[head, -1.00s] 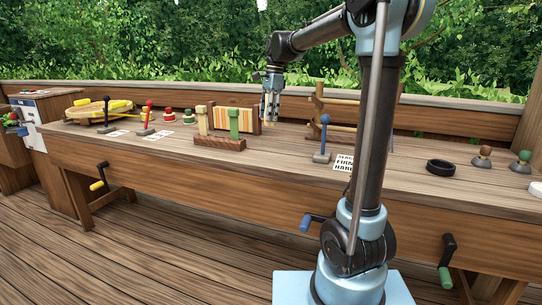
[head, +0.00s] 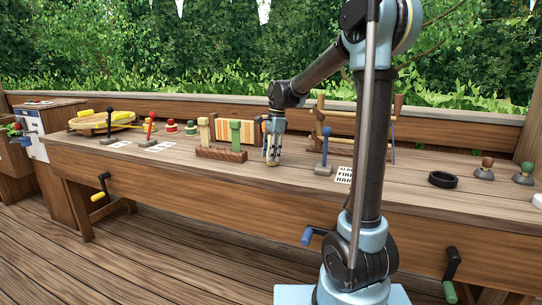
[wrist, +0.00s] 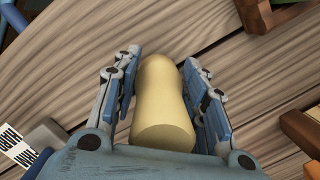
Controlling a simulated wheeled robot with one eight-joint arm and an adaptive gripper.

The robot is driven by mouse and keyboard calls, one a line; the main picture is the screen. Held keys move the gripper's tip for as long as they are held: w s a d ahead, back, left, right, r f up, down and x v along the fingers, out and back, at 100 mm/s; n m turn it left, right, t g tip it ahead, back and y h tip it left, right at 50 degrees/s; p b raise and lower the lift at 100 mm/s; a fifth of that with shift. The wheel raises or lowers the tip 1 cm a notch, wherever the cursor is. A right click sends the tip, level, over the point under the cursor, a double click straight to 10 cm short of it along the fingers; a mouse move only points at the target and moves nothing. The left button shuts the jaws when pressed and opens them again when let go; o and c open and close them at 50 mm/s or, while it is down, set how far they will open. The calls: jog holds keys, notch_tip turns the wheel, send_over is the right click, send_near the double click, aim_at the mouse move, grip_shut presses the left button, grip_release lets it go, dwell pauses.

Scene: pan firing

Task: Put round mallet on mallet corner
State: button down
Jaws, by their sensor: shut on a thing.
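My gripper (head: 272,153) points down just above the worktable, right of the wooden peg stand. In the wrist view my gripper (wrist: 160,95) is shut on a pale yellow, rounded wooden piece with a narrower waist, which I take for the round mallet (wrist: 163,95). Its lower tip also shows under the fingers in the head view (head: 272,162). Whether it touches the tabletop I cannot tell. No place is clearly marked as the mallet corner in these views.
The peg stand (head: 221,154) with green and yellow posts and a striped board is close on the left. A blue-handled lever (head: 324,157) and printed card (head: 344,175) are on the right. A black ring (head: 443,179) lies farther right. The tabletop's front strip (head: 255,181) is clear.

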jog(key=shift+f, duration=0.15)
jog(key=c, duration=1)
grip_release()
jog(key=shift+o, duration=0.2)
jog(key=r, duration=0.4)
jog(key=d+r, duration=0.1)
jog(key=r, duration=0.7)
jog(key=shift+w+d, duration=0.35)
